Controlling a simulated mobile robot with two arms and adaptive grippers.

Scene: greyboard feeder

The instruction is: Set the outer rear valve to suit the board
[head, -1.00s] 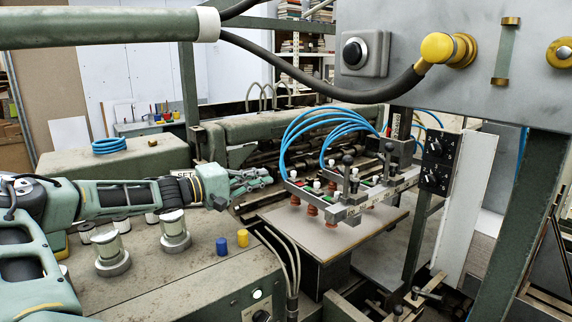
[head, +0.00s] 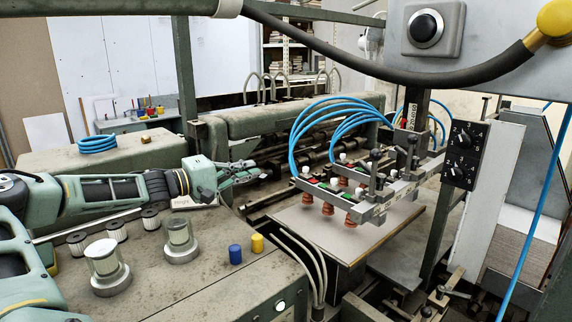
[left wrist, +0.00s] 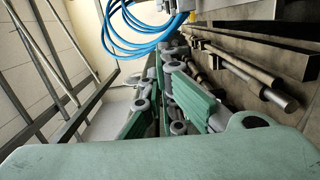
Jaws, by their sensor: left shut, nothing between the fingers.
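The suction bar (head: 372,212) hangs over the feed table in the head view. It carries small valves with white knobs (head: 306,169), red and green marks, and copper-coloured suction cups (head: 326,208). I cannot tell how each valve is set. A flat greyboard (head: 345,238) lies below the cups. My left gripper (head: 252,170) is shut and empty, just left of the bar and apart from the valves. In the left wrist view its green-padded fingers (left wrist: 178,92) fill the middle, with blue hoses (left wrist: 145,35) beyond. My right gripper is out of view.
A dial panel (head: 463,153) hangs right of the bar. Glass jars (head: 105,262), a blue cap (head: 235,253) and a yellow cap (head: 257,243) stand on the cabinet top below my left arm. A thick black cable (head: 400,75) crosses the upper view.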

